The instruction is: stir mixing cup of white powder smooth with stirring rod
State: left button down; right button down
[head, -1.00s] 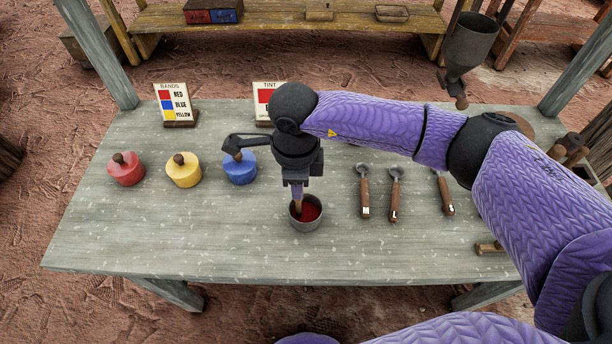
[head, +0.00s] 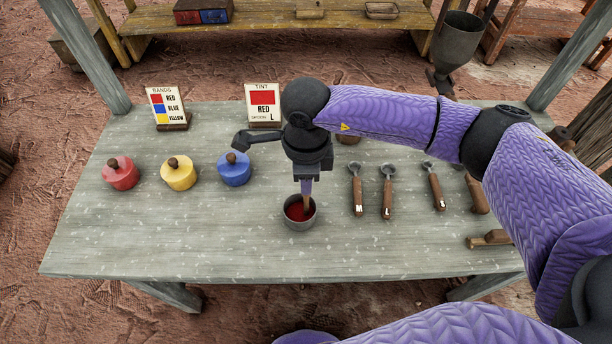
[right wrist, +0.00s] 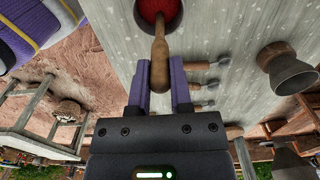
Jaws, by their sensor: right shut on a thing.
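The mixing cup (head: 301,223) is a small grey metal cup standing upright on the table near its front edge. Its contents (head: 297,212) look red, not white, and show red in the right wrist view (right wrist: 148,9) too. My right gripper (head: 306,187) is above the cup, pointing down, shut on the wooden stirring rod (head: 306,203). The rod's lower end is inside the cup, toward its right side; its tip is hidden. In the right wrist view the rod (right wrist: 160,45) runs from between the fingers into the cup. My left gripper is out of view.
Red (head: 121,175), yellow (head: 178,174) and blue (head: 234,170) lidded pots stand left of the cup. Several wooden-handled spoons (head: 387,195) lie to the right. A BANDS card (head: 167,106) and a TINT card (head: 262,104) reading RED, L stand behind. The table front is clear.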

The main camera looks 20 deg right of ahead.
notch_tip(320, 180, up, 8)
jog(key=p, duration=0.5)
jog(key=shift+f, duration=0.3)
